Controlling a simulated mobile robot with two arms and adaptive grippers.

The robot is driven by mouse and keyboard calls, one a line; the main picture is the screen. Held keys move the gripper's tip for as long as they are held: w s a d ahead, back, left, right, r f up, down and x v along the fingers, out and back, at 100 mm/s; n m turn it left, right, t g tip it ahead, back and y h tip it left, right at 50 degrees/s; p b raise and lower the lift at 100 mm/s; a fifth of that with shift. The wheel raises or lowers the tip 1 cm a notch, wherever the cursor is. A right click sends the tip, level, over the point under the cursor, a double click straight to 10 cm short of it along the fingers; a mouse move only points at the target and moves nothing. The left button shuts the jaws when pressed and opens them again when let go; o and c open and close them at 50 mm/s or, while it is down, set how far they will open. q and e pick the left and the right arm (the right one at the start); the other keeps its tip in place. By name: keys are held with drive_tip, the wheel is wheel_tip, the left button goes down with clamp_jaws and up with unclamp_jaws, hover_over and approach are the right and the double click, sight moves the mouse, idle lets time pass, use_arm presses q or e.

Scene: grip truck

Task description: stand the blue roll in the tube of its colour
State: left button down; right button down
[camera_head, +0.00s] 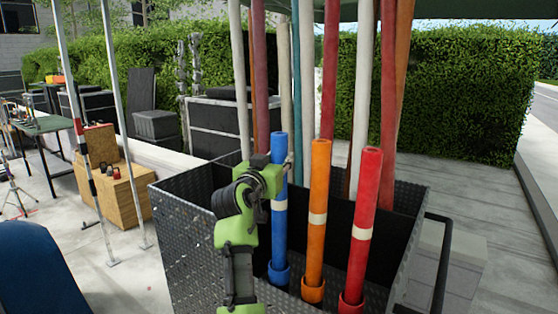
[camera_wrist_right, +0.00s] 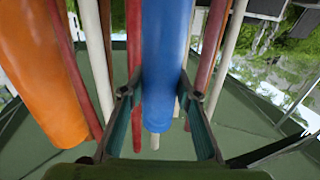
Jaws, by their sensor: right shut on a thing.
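The blue roll (camera_head: 279,180) stands nearly upright in the head view, with a pale band round its middle. Its lower end meets the mouth of the blue tube (camera_head: 279,274) and appears to be inside it; the tube's inside is hidden. My right gripper (camera_head: 284,165) is shut on the blue roll in its upper part, below the top end. In the right wrist view the blue roll (camera_wrist_right: 165,60) lies between the two fingers of the right gripper (camera_wrist_right: 160,98). My left gripper is not in view.
An orange roll (camera_head: 318,190) and a red roll (camera_head: 363,215) stand in an orange tube (camera_head: 313,290) and a red tube (camera_head: 350,304) to the right. A dark metal bin (camera_head: 190,235) surrounds them. Several tall poles (camera_head: 387,100) rise close behind. A hedge (camera_head: 450,90) is farther back.

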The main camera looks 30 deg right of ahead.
sight(279, 134)
drive_tip(key=c, duration=1.5)
unclamp_jaws()
drive_tip(key=shift+r, duration=0.1)
drive_tip(key=shift+o, duration=0.2)
wheel_tip(279, 134, up, 10)
